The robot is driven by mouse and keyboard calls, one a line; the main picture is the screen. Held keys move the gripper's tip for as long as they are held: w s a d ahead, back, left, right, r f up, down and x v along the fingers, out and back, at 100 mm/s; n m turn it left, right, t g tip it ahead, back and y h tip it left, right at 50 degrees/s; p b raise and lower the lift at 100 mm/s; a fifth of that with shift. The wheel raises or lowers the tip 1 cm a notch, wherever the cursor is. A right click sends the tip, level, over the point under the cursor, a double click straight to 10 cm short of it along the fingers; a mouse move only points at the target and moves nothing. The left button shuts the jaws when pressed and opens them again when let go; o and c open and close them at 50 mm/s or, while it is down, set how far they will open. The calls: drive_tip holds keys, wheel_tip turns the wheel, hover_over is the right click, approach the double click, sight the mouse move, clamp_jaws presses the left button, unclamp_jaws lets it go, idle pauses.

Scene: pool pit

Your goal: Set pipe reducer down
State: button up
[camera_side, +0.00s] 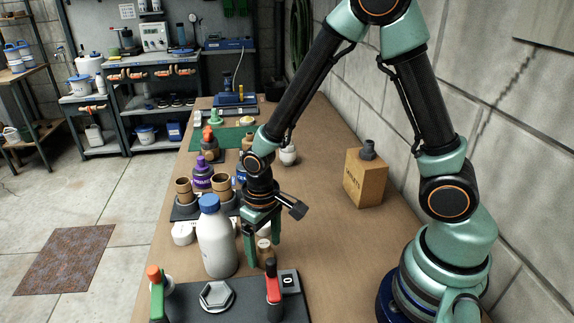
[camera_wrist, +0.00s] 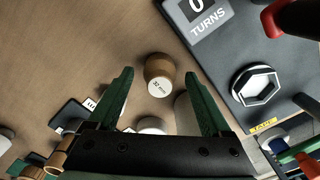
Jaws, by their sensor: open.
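The pipe reducer appears to be the brown tapered piece with a white printed end (camera_wrist: 159,76) in the wrist view. In the side view it stands on the brown bench (camera_side: 330,250), just behind the dark tray, and shows as a small tan piece (camera_side: 265,254). My gripper (camera_side: 263,250) is low over the bench with its green fingers on either side of the piece. In the wrist view my gripper (camera_wrist: 159,73) is open, with a visible gap between each finger and the piece. The piece's underside is hidden.
A white bottle with a blue cap (camera_side: 216,238) stands close left of my gripper. The dark tray (camera_side: 235,305) in front carries a hexagonal ring (camera_side: 216,296), red and green handles and a turns counter (camera_side: 289,282). A wooden block (camera_side: 365,180) stands right. Bench between is clear.

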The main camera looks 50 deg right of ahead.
wheel_tip(320, 180, up, 11)
wheel_tip(320, 180, up, 11)
drive_tip(key=t, duration=0.5)
hover_over(264, 243)
drive_tip(key=s+d, duration=0.3)
drive_tip(key=d, duration=0.4)
drive_tip(key=shift+s+r+t, duration=0.3)
drive_tip(key=shift+s, duration=0.2)
